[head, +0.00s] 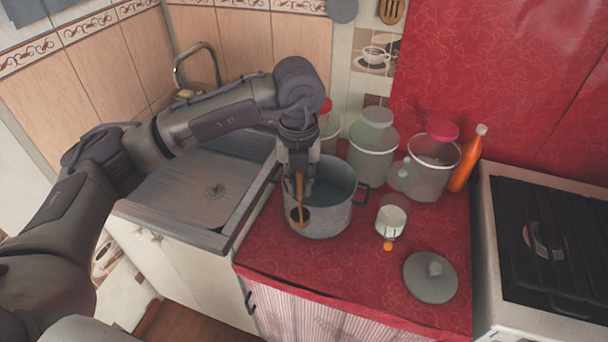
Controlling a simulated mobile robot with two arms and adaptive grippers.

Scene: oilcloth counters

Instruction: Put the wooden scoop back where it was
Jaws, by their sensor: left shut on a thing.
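My left gripper (299,170) is shut on the wooden scoop (300,215), holding it by its upright handle with the bowl end down. The scoop hangs in front of the near left side of the grey metal pot (329,219) in the head view, and its bowl covers part of the pot's rim and wall. I cannot tell whether the scoop touches the pot. The pot stands open on the red oilcloth (345,267), and its handle shows on the right. My right gripper is not in view.
Glass jars (372,145) and an orange bottle (467,160) stand behind the pot. A small white container (391,221) and a grey lid (430,278) lie to its right. The sink (205,190) is left, the stove (550,240) right. The front oilcloth is clear.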

